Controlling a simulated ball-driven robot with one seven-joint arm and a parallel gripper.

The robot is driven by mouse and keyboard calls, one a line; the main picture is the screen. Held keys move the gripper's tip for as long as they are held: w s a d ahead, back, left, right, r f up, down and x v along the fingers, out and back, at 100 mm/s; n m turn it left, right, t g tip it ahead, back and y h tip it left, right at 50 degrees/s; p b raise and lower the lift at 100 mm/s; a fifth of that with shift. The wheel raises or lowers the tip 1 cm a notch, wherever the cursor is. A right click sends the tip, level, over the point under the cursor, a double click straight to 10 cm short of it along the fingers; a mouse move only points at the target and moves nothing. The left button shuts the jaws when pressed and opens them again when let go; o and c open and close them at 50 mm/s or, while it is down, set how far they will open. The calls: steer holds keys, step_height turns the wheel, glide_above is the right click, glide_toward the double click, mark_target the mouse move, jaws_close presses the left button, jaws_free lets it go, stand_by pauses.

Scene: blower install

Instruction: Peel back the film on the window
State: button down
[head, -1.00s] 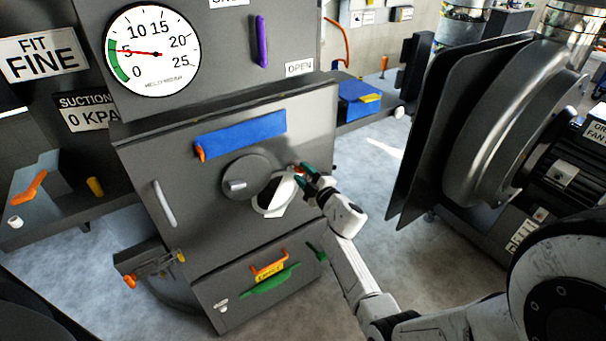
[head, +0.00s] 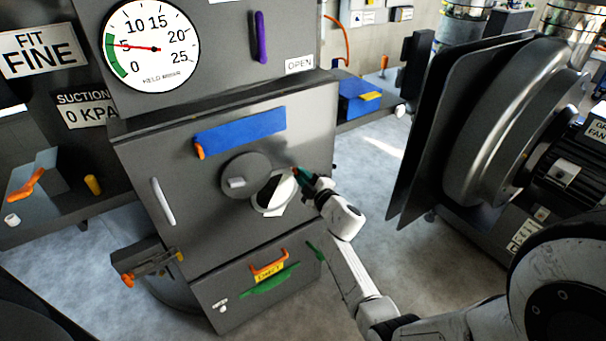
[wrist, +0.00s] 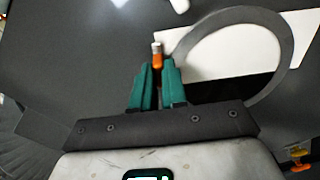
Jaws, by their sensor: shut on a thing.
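The round window (head: 257,204) is in the grey cabinet door, partly behind a round grey cover (head: 232,166) with a knob. Its grey ring also shows in the wrist view (wrist: 289,58). White film (wrist: 240,47) lies across part of the window and extends past the ring; a dark part of the window shows beside it. My gripper (head: 299,177) is at the window's right edge, its teal fingers (wrist: 157,78) shut on a small orange tab with a pale band (wrist: 157,57). Whether the tab joins the film is hard to see.
A blue bar (head: 240,132) with an orange end is above the window. A door handle (head: 163,201) is at left. A lower drawer (head: 225,300) has orange and green handles. A large blower (head: 490,130) stands close on the right. Open floor (head: 370,190) lies between.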

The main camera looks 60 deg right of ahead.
steer(key=shift+w+a+f+b, duration=0.15)
steer(key=shift+a+f+b, duration=0.15)
steer(key=shift+f+b, duration=0.25)
steer(key=shift+w+a+f+b, duration=0.2)
steer(key=shift+a+f+b, duration=0.05)
steer(key=shift+f+b, duration=0.25)
steer(key=shift+w+a+f+b, duration=0.15)
steer(key=shift+a+f+b, duration=0.15)
steer(key=shift+f+b, duration=0.25)
steer(key=f+b, duration=0.1)
steer(key=a+f+b, duration=0.1)
steer(key=w+f+b, duration=0.1)
steer(key=shift+a+f+b, duration=0.25)
steer(key=shift+f+b, duration=0.05)
steer(key=shift+b, duration=0.05)
steer(key=shift+w+a+f+b, duration=0.1)
steer(key=shift+a+f+b, duration=0.2)
steer(key=shift+f+b, duration=0.2)
